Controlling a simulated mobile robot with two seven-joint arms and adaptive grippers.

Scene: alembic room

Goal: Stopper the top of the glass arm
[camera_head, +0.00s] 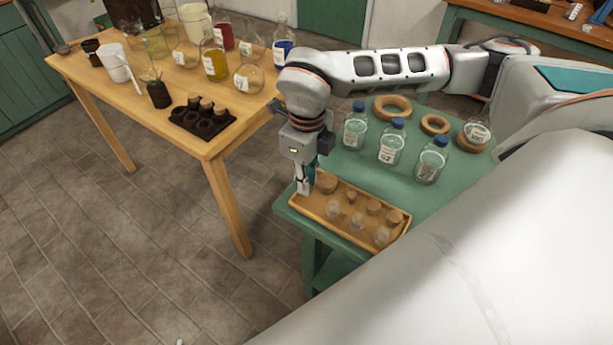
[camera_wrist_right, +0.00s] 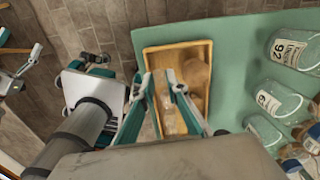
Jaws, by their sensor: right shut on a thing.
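My right gripper (camera_head: 303,186) points down at the left end of a wooden tray (camera_head: 345,231) on the green table. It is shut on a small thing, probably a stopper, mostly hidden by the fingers. In the wrist view my right gripper (camera_wrist_right: 157,82) is over the tray (camera_wrist_right: 178,46), with a pale glassy shape between and below the fingers. I cannot tell which glassware on the wooden table is the glass arm. Parts resembling my left gripper (camera_wrist_right: 32,58) show far left in the wrist view, jaws unclear.
Blue-capped bottles (camera_head: 392,142) and cork rings (camera_head: 393,107) stand behind the tray on the green table (camera_head: 292,208). The wooden table (camera_head: 90,65) holds flasks, a white beaker (camera_head: 116,63) and a dark rack (camera_head: 203,118). Open floor lies between the tables.

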